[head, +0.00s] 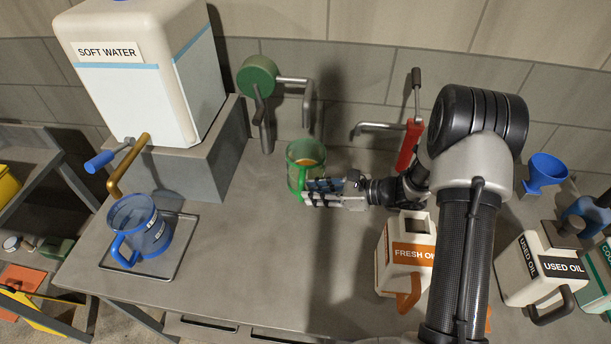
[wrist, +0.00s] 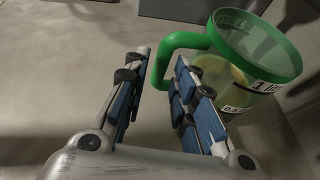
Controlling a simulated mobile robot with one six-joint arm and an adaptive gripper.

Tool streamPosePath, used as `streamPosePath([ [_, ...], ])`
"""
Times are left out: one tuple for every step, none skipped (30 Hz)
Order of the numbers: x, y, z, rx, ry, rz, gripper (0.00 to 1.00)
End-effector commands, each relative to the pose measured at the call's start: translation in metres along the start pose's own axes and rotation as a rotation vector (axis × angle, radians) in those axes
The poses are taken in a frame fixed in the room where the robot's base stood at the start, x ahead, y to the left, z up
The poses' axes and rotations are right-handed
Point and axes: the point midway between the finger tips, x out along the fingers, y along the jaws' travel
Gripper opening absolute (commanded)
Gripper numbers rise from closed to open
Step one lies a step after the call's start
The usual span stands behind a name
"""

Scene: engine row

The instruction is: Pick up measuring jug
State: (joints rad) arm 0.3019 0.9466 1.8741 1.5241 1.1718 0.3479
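A clear measuring jug with a green rim and handle (head: 304,153) stands on the bench under a spout, with yellowish liquid inside; it also shows in the wrist view (wrist: 254,62). A second clear jug with a blue rim and handle (head: 140,226) stands on a tray at the left. My gripper (head: 310,192) is at the green jug's near side. In the wrist view my gripper (wrist: 162,62) is open, with the green handle (wrist: 161,75) between its fingertips. A gap shows between the fingers; I cannot tell whether either touches the handle.
A soft water tank (head: 135,95) with a brass tap stands at the back left. A green pump (head: 259,77) and a red hand pump (head: 409,145) are behind. A fresh oil can (head: 391,265) is close under my arm; used oil (head: 530,262) stands right. The bench's front middle is clear.

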Motion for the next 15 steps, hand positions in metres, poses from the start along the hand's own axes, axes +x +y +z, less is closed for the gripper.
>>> streamPosePath([
  [0.008,0.001,-0.001,-0.002,0.000,0.004,0.25],
  [0.013,0.000,-0.001,-0.002,0.001,0.004,0.25],
  [0.020,0.000,-0.001,-0.003,0.001,0.005,0.25],
  [0.025,-0.001,-0.001,-0.003,0.001,0.004,0.25],
  [0.029,-0.001,0.000,-0.003,0.001,0.004,0.25],
  [0.035,-0.001,0.000,-0.003,0.001,0.005,0.25],
  [0.038,-0.001,0.000,-0.002,0.001,0.003,0.25],
  [0.041,-0.001,0.000,-0.002,0.000,0.003,0.25],
  [0.044,-0.001,0.001,-0.002,0.000,0.003,0.25],
  [0.046,-0.001,0.001,-0.002,0.000,0.003,0.25],
  [0.047,-0.001,0.001,-0.002,0.000,0.003,0.25],
  [0.048,-0.001,0.001,-0.001,0.000,0.002,0.25],
  [0.048,-0.001,0.002,-0.001,0.000,0.002,0.25],
  [0.047,-0.001,0.002,-0.001,0.000,0.001,0.25],
  [0.047,-0.002,0.002,-0.001,0.000,0.001,0.25],
])
